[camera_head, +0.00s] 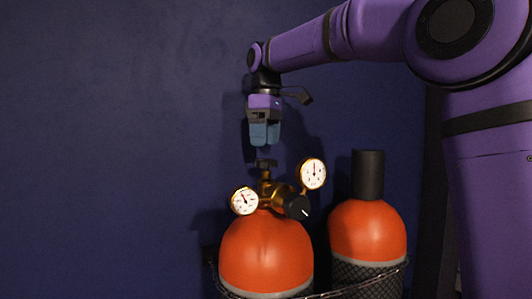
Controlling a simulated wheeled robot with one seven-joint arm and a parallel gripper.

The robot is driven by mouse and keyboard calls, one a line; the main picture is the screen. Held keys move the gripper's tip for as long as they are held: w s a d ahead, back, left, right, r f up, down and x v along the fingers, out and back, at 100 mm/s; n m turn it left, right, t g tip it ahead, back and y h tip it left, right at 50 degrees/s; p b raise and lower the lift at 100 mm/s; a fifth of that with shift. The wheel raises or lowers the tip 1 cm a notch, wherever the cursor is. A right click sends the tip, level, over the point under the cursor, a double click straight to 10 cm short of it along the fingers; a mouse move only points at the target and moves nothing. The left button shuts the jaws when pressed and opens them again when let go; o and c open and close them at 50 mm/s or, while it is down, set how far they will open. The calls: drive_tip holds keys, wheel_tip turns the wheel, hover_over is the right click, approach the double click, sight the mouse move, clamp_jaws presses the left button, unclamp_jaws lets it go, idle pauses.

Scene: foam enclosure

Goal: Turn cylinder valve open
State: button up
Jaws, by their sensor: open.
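An orange gas cylinder (267,250) stands upright at the lower middle of the head view. A brass valve and regulator (266,190) sit on its top, with a small dark valve handle (266,163) as the highest part. My gripper (264,145) hangs pointing down just above this handle, with a small gap between its blue-grey fingers and the handle. The jaws are open and empty. From this angle the space between the fingers is hard to see.
Two white-faced gauges, left (244,201) and right (313,173), and a black knob (297,207) flank the valve. A second orange cylinder (368,233) with a black cap (368,175) stands to the right. A chain (350,290) runs in front. A dark blue wall (110,140) is behind.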

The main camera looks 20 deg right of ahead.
sight(266, 160)
wheel_tip(266, 160, up, 6)
idle(0.4)
idle(0.3)
drive_tip(key=s+d+f+m+t, duration=0.2)
drive_tip(key=s+f+m, duration=0.3)
drive_tip(key=s+f, duration=0.7)
drive_tip(key=s+d+f+m+t, duration=0.3)
drive_tip(key=s+d+f+m, duration=0.1)
drive_tip(key=s+f, duration=0.9)
drive_tip(key=s, duration=0.4)
drive_tip(key=shift+s+d+m, duration=0.25)
drive_tip(key=shift+d+m, duration=0.05)
drive_tip(key=shift+m, duration=0.1)
